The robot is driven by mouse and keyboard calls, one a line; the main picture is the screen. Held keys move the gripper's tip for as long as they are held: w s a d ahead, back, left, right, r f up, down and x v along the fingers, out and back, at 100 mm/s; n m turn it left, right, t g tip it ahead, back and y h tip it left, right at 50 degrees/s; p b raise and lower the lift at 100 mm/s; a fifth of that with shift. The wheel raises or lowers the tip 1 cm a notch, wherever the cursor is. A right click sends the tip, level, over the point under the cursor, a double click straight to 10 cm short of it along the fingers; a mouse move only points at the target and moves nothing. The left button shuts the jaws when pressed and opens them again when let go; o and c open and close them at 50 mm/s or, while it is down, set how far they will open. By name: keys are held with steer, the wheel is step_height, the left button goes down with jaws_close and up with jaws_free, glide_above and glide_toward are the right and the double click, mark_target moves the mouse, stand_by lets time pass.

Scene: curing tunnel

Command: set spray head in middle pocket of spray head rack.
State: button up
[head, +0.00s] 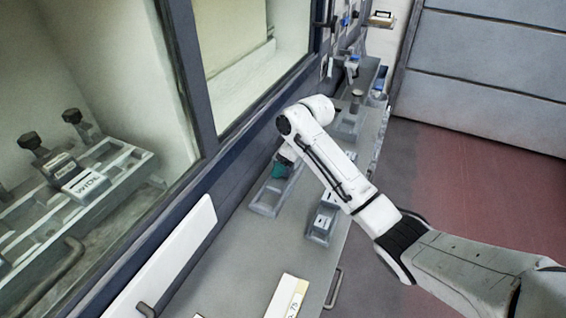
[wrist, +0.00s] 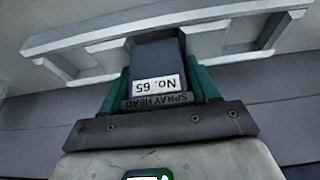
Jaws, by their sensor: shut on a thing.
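My gripper (head: 281,170) has teal fingers and hangs at the far end of a grey rack on the bench in the head view. In the wrist view my gripper (wrist: 158,80) is shut on a dark grey spray head (wrist: 157,52) with a white "No. 65" label. The spray head rack (wrist: 60,42) is a pale grey frame with open pockets, and the same rack shows in the head view (head: 263,210). The spray head's far end overlaps the middle of the rack in the wrist view. I cannot tell whether it touches or sits inside a pocket. The arm hides part of the rack.
A smaller grey holder with labelled parts (head: 321,222) stands to the right on the bench. A white and yellow labelled block (head: 287,297) lies nearer. The window frame and wall (head: 240,155) run along the left. More fixtures (head: 352,112) stand farther along the bench.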

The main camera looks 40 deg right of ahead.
steer(key=shift+f, duration=0.1)
steer(key=o, duration=1.4)
steer(key=shift+f, duration=0.1)
steer(key=b+v, duration=0.1)
steer(key=v, duration=1)
steer(key=shift+d, duration=0.1)
